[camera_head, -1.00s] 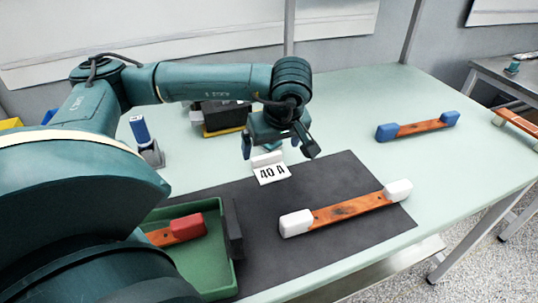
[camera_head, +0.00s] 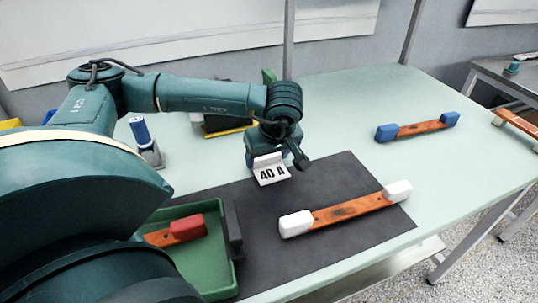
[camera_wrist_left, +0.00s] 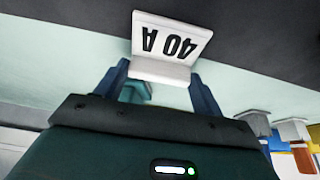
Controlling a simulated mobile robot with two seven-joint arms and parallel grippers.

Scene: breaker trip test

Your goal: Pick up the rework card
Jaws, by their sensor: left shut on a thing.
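A white card marked "40 A" (camera_head: 271,174) is at the back edge of the dark mat (camera_head: 330,180); no other card shows, and none is labelled as rework. In the left wrist view the card (camera_wrist_left: 172,42) appears upside down, its white base between the two fingers. My left gripper (camera_head: 274,159) is shut on this base from behind. I cannot tell whether the card touches the surface. My right gripper is in neither view.
A fuse link with white ends (camera_head: 345,210) lies on the mat, right of the card. A green tray (camera_head: 205,268) with a red-ended link (camera_head: 188,229) is at front left. A blue-ended link (camera_head: 418,128) lies at back right. A blue-topped tool (camera_head: 140,131) stands at left.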

